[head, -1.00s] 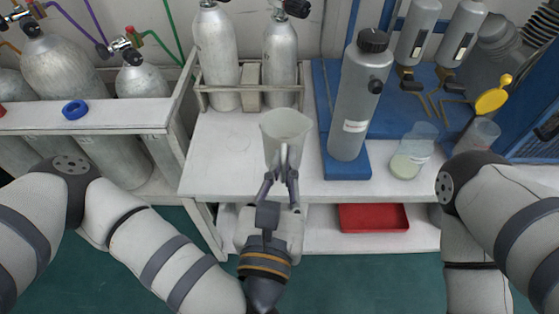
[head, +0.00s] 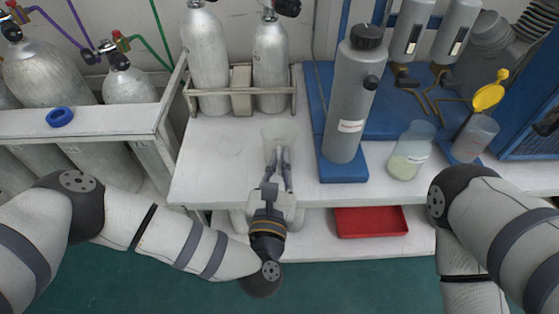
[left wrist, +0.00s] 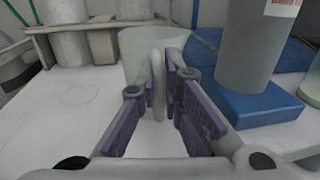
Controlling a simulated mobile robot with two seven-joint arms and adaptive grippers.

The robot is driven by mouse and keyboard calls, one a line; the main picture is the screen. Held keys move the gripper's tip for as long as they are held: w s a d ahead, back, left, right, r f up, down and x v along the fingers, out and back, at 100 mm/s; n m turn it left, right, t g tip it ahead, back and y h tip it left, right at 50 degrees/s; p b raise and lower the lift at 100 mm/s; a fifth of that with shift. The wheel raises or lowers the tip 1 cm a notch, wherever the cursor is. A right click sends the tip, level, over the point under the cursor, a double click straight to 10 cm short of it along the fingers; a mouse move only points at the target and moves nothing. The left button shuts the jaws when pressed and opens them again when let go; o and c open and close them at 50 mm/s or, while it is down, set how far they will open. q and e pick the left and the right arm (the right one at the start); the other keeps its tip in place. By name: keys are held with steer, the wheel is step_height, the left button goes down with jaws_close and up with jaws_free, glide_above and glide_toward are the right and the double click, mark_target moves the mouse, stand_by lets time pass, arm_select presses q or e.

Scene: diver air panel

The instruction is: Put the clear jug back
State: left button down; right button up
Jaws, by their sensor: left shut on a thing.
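The clear jug (head: 279,137) is upright at the white bench top, in front of the two-cylinder rack and left of the tall grey canister. Its handle faces me. My left gripper (head: 276,178) is shut on the handle from the front. In the left wrist view the jug (left wrist: 135,48) is beyond the fingers, and its handle (left wrist: 158,85) stands between the two purple pads of the left gripper (left wrist: 160,108). I cannot tell whether its base touches the bench. My right gripper is not in view; only my right arm shows.
The grey canister (head: 352,110) stands on a blue base close to the jug's right. A beaker of pale liquid (head: 409,155) is farther right. The rack (head: 240,95) is behind. The white bench (head: 215,165) is clear left of the jug, with a faint ring mark. A red tray (head: 370,222) is below.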

arm_select(q)
steer(key=shift+f, duration=0.2)
steer(key=c, duration=1.7)
jaws_free()
steer(key=shift+r, duration=0.25)
steer(key=s, duration=0.4)
steer(key=s+a, duration=0.1)
steer(key=s, duration=0.3)
steer(key=s+a, duration=0.1)
steer(key=s, duration=0.3)
steer(key=shift+p, duration=0.35)
